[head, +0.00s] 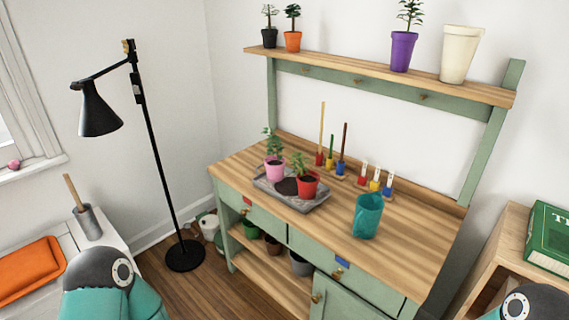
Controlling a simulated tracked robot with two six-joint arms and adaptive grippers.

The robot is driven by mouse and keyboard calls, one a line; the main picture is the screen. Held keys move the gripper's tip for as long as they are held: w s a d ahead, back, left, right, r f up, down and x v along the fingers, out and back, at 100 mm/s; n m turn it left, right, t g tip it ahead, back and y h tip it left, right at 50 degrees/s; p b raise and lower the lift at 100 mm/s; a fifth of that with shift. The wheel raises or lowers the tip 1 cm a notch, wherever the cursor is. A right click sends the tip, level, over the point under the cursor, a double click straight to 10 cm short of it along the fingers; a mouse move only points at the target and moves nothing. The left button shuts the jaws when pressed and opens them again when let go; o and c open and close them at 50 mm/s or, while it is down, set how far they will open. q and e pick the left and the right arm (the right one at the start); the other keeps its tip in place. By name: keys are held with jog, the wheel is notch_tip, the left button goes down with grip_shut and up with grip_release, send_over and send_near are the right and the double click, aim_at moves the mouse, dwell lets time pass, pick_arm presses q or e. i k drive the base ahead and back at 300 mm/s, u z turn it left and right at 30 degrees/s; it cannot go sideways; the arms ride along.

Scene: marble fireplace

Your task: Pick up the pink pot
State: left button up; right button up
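The pink pot (274,172) holds a small green plant and stands upright on a grey tray (303,205) on the wooden bench top. A red pot (307,186) with a plant stands to its right on the same tray, with dark soil between them. Parts of my two arms show at the bottom left and bottom right edges. Neither gripper shows in the head view, and nothing is seen touching the pink pot.
Upright tools in small coloured holders line the bench's back. The upper shelf (350,75) carries several pots. A black floor lamp (150,140) stands left of the bench. The bench top's right side (420,235) is clear.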

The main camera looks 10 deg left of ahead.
aim_at(274, 158)
jog(key=u, duration=0.3)
jog(key=i, duration=0.9)
jog(key=u, duration=0.75)
